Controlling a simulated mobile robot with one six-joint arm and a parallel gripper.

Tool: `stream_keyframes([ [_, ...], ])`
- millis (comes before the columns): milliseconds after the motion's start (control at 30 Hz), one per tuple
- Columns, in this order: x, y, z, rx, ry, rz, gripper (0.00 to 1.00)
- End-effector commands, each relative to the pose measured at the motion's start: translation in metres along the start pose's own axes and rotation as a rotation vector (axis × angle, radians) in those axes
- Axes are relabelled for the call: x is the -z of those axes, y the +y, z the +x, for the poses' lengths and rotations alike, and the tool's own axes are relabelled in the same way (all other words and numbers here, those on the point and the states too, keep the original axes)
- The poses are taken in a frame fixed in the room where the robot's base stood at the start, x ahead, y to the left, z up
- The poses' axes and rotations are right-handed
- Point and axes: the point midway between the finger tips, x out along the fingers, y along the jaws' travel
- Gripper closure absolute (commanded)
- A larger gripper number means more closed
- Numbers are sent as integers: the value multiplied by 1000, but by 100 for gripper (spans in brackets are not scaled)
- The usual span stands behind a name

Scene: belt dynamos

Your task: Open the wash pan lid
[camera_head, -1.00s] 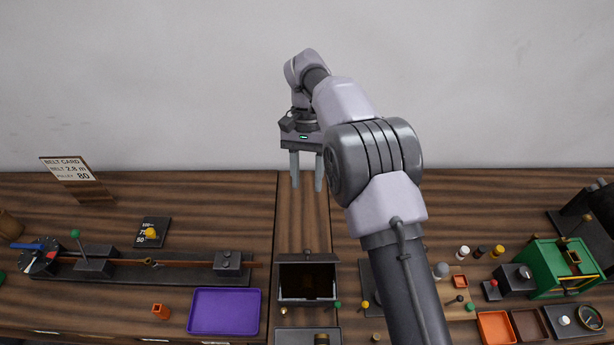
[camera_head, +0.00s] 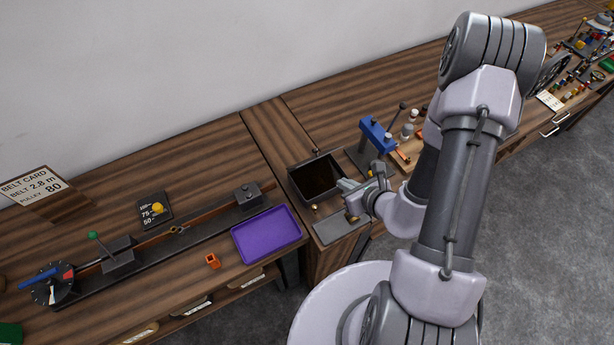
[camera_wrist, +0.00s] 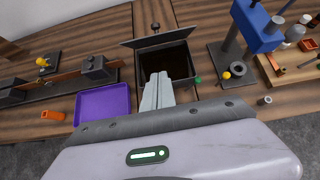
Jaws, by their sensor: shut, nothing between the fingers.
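The wash pan (camera_head: 296,187) is a dark, open-topped box near the table's front, and its dark inside shows. In the wrist view the pan (camera_wrist: 139,66) lies just beyond my fingers. Its lid (camera_wrist: 158,37) shows there as a thin dark panel tilted up along the pan's far edge, with a small knob behind it. In the head view the lid is seen almost edge-on, so its exact angle is unclear. My gripper (camera_head: 345,184) is shut and empty at the pan's right front side; in the wrist view its fingers (camera_wrist: 158,77) overlap the near rim.
A purple tray (camera_head: 267,235) lies left of the pan. A grey plate (camera_head: 338,228) lies in front of it. A blue press-like stand (camera_head: 376,136) rises to the right. A long dark rail (camera_head: 209,220) with blocks runs along the left table. Bare wood lies behind the pan.

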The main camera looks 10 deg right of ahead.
Motion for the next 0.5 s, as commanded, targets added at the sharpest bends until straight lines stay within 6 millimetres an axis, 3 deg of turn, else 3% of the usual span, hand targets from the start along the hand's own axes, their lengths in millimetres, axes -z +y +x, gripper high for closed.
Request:
stream_keyframes([
  [233,11,-2,33,11,5,5,100],
  [500,10,-2,56,10,3,5,100],
])
